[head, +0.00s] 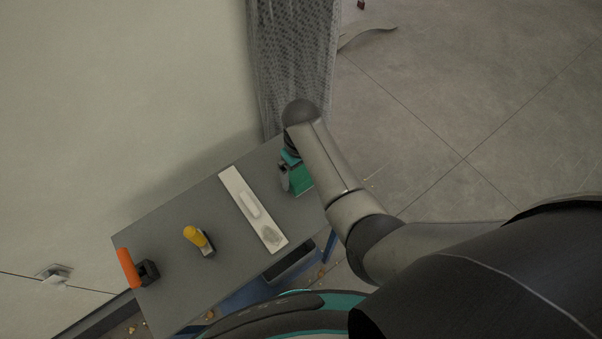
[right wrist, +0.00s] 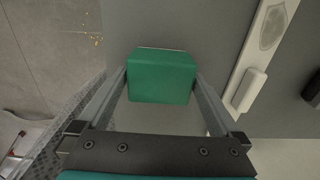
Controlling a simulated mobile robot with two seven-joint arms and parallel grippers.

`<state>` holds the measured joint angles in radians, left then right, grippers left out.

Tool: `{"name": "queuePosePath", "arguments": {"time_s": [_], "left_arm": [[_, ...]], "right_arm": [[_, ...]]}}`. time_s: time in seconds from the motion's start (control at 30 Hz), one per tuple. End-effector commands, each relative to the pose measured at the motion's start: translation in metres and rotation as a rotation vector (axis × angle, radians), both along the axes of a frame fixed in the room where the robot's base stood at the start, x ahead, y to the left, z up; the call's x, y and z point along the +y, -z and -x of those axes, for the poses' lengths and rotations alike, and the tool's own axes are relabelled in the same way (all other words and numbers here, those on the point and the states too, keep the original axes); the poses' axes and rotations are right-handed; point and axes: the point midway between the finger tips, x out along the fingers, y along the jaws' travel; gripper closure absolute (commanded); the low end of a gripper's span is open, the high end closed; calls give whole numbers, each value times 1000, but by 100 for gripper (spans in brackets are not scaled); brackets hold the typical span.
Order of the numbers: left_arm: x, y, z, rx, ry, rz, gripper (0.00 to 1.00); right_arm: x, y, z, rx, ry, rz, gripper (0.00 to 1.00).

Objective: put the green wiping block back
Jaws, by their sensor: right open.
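The green wiping block (head: 301,181) lies on the grey tabletop (head: 170,225) near its right end, partly covered by my right arm in the head view. It also shows in the right wrist view (right wrist: 161,76), between the two fingers. My right gripper (head: 288,178) is over it. In the right wrist view the jaws of this gripper (right wrist: 162,88) are open, one finger on each side of the block; I cannot tell whether they touch it. My left gripper is not in view.
A white board with a handle (head: 253,210) lies left of the block. Further left are a yellow-handled tool (head: 196,238) and an orange-handled tool (head: 130,268). A wall runs behind the table, with a grey patterned column (head: 293,60) at the back.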

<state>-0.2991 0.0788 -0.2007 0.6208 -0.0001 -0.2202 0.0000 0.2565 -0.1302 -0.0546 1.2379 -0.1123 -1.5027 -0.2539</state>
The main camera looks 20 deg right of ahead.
Motion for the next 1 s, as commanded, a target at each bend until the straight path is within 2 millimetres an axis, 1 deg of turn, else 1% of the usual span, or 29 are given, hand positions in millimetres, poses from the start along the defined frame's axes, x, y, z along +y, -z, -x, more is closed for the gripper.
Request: {"name": "queuePosePath", "arguments": {"time_s": [0.03,0.2,0.3,0.43,0.6,1.0], "left_arm": [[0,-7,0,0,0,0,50],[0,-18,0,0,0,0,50],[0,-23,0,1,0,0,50],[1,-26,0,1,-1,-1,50],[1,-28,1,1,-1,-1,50],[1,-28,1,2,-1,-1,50]], "right_arm": [[0,-13,0,-3,0,0,0],[0,-49,0,-2,0,-1,0],[0,-68,0,-2,0,-1,0],[0,-87,0,-2,-1,0,0],[0,-99,0,1,-1,0,0],[0,-100,0,1,0,0,0]]}}
